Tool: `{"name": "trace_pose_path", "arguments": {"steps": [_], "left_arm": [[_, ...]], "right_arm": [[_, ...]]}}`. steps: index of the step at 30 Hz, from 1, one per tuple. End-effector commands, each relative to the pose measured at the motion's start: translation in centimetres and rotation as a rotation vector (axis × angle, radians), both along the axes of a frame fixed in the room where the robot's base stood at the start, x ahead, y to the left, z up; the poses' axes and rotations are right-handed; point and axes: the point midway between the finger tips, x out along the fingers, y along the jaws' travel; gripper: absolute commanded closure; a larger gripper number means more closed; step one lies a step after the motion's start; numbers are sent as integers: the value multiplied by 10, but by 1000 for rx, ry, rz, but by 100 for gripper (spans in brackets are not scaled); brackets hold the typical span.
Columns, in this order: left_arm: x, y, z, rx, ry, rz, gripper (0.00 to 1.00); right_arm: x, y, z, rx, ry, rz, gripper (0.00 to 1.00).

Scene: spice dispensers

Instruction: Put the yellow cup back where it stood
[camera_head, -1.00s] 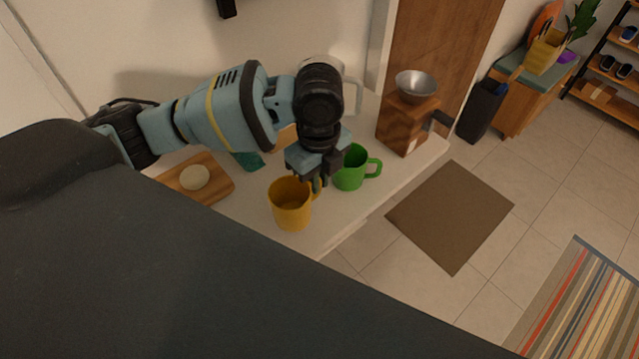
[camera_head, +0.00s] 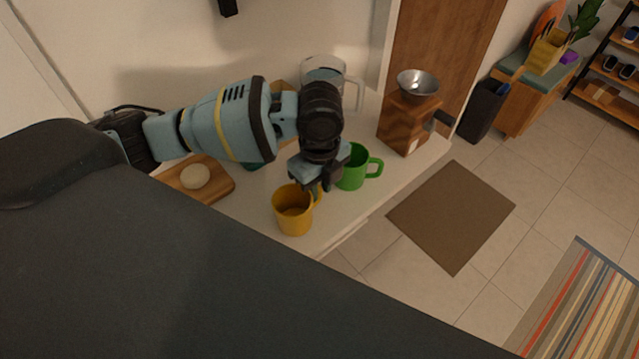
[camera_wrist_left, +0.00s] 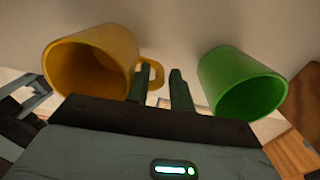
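The yellow cup (camera_head: 294,214) is upright at the front edge of the pale counter (camera_head: 240,207), left of the green cup (camera_head: 351,171). My left gripper (camera_head: 322,189) is between the two cups, with its fingers at the yellow cup's handle. The green cup (camera_wrist_left: 243,82) is apart from the fingers on the right. I cannot tell whether the yellow cup's base touches the counter. My right gripper is not in view.
A wooden board (camera_head: 216,184) with a pale round piece (camera_head: 195,176) lies left of the yellow cup. A glass jug (camera_head: 324,70) stands behind my arm. A wooden grinder (camera_head: 403,126) with a metal bowl stands at the right end. Open floor lies beyond the front edge.

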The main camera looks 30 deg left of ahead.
Motion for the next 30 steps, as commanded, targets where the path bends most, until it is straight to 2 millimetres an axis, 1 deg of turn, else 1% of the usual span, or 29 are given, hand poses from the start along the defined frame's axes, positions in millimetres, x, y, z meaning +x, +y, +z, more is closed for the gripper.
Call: {"name": "trace_pose_path", "arguments": {"steps": [1,2,10,14,17,24,27,30], "left_arm": [[0,0,0,0,0,0,70],[0,0,0,0,0,0,67],[0,0,1,0,0,0,67],[1,0,11,-1,-3,1,67],[1,0,28,-1,-5,0,67],[1,-1,77,-2,-7,0,67],[1,-1,95,-1,-5,0,67],[1,-1,108,-1,-3,0,67]], "right_arm": [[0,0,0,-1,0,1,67],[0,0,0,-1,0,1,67],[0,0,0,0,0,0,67],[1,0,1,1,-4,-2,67],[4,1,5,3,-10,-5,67],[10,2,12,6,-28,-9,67],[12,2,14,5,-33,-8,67],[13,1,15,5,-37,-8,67]]}}
